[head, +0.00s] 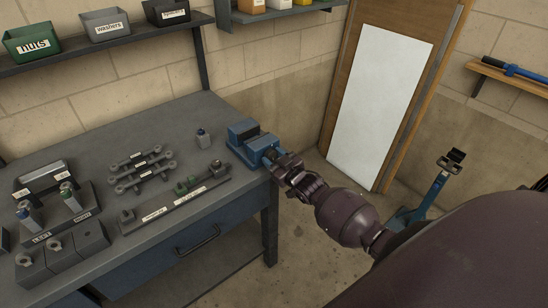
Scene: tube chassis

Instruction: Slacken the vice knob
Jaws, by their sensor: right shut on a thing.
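A blue vice (244,135) is mounted at the right end of the grey workbench, near its corner. My right gripper (277,160) reaches in from the right and is shut at the front end of the vice, where the knob is. The gripper hides the knob, so its shape and angle do not show. The vice jaws are too small and dark to tell how far apart they are. My left gripper is not in view.
A shelf with bins (105,25) hangs above.

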